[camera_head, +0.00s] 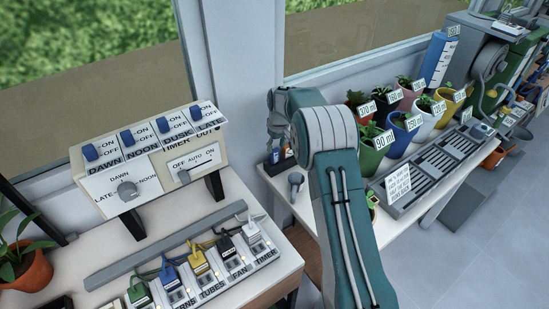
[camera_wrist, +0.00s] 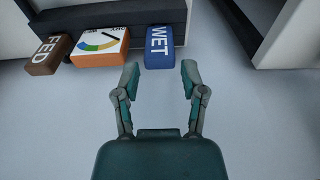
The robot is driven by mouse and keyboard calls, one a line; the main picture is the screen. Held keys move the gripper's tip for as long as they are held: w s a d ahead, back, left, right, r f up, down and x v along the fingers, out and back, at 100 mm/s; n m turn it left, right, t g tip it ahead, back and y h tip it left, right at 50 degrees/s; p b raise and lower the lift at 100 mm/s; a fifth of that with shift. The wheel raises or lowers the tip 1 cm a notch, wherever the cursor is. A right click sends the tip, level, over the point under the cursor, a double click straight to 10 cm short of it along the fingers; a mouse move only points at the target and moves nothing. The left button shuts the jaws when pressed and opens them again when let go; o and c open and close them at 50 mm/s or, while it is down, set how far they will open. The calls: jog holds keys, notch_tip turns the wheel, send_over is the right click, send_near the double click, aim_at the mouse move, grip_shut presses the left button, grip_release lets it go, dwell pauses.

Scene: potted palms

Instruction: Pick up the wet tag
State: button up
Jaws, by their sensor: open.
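The wet tag (camera_wrist: 159,48) is a blue block with white WET lettering. In the wrist view it lies at the upper middle, just ahead of my open gripper (camera_wrist: 160,82). The two fingers are apart with nothing between them, and the tag sits beyond the fingertips. In the head view my arm blocks most of that spot, and the tag cannot be told apart with certainty there.
An orange block with a dial (camera_wrist: 100,46) and a brown FED tag (camera_wrist: 49,55) lie left of the wet tag. A dark bar runs behind them. In the head view, several labelled pots (camera_head: 402,133) and a slotted tray (camera_head: 437,163) stand right of my arm.

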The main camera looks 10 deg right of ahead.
aim_at(274, 155)
jog(key=f, duration=0.4)
jog(key=w+f, duration=0.1)
jog(key=shift+a+f, duration=0.2)
jog(key=shift+f, duration=0.2)
jog(key=c, duration=0.5)
